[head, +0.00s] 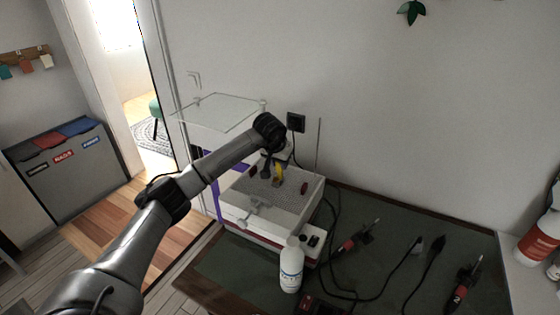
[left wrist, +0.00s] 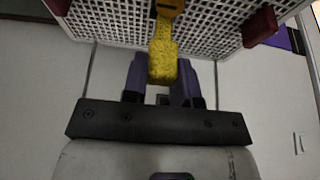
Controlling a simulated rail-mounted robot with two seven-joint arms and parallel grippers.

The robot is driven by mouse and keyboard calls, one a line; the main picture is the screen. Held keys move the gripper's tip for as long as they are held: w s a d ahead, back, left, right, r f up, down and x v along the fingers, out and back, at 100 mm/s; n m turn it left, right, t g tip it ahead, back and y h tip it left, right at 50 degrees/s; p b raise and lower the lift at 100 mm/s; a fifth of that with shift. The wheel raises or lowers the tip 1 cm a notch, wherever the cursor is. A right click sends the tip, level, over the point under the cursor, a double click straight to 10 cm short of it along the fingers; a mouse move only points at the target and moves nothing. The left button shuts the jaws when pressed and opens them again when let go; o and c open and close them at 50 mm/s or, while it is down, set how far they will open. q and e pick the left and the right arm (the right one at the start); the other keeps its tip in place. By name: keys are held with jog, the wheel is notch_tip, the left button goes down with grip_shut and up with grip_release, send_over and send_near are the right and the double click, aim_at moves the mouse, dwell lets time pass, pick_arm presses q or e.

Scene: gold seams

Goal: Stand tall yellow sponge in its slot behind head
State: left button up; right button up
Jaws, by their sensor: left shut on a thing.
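The yellow sponge (left wrist: 163,58) is between the two fingers of my left gripper (left wrist: 162,84), which is shut on it. In the head view a small piece of the yellow sponge (head: 278,173) shows beside my left gripper (head: 272,172), over the white open-topped box machine (head: 245,222). The slot and the head cannot be made out clearly. My right gripper is not in view.
Dark red blocks (left wrist: 260,26) sit on the grid. Soldering tools (head: 357,236) and black cables lie on the green mat (head: 395,225) to the right.

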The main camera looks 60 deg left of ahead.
aim_at(279, 171)
pick_arm(q)
jog(key=shift+p, duration=0.35)
dwell(0.6)
dwell(0.7)
jog(key=shift+p, duration=0.6)
jog(key=shift+f, duration=0.3)
dwell(0.8)
jog(key=shift+f+b, duration=0.3)
jog(key=shift+f, duration=0.25)
jog(key=shift+f, duration=0.55)
dwell(0.4)
jog(key=shift+f+b, duration=0.4)
jog(key=shift+f, duration=0.15)
jog(key=shift+f, duration=0.65)
dwell(0.4)
